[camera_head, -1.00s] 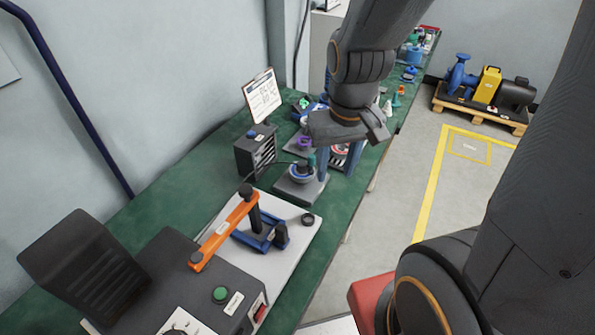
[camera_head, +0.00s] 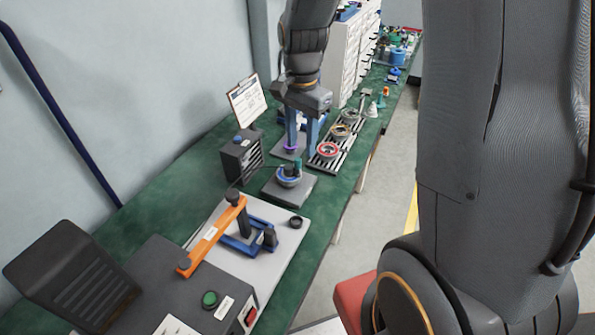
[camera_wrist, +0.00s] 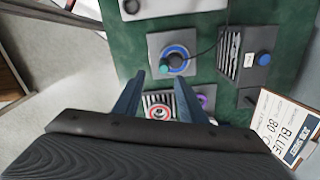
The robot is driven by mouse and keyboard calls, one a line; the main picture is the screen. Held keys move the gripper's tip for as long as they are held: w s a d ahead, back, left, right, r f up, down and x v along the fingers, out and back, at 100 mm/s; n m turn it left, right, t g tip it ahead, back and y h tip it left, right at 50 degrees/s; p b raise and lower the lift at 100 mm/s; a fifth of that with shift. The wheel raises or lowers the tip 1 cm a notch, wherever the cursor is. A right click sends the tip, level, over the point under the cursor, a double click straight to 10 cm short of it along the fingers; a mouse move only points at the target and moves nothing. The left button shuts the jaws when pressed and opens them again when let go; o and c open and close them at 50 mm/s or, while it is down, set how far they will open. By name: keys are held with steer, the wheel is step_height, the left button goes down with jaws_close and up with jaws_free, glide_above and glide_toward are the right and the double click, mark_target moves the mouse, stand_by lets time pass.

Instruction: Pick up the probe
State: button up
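The probe (camera_head: 297,166) looks like a small upright teal piece with a dark cable. It stands at a blue-rimmed round part on a dark square plate (camera_head: 308,196). In the wrist view the teal end of the probe (camera_wrist: 164,70) shows ahead, between the lines of the fingertips. The cable runs to a dark box (camera_head: 241,157) with a blue knob. My gripper (camera_head: 301,152) has two blue fingers pointing down, spread apart and empty. It is just behind the probe in the head view, apart from it. The wrist view shows the open gripper (camera_wrist: 161,78) too.
A rack with a red ring (camera_head: 328,150) lies right of my fingers, and a purple ring (camera_head: 291,149) is close by them. A clipboard (camera_head: 247,101) stands behind the box. An orange-armed fixture (camera_head: 212,238) is in front. Green bench (camera_head: 180,186) is bare near the wall.

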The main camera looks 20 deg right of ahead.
mark_target(298, 159)
steer(key=f, duration=0.1)
steer(key=a+f+p, duration=0.1)
steer(key=f, duration=0.1)
steer(key=shift+f+p, duration=0.3)
steer(key=shift+w+f, duration=0.1)
steer(key=shift+f, duration=0.65)
jaws_close()
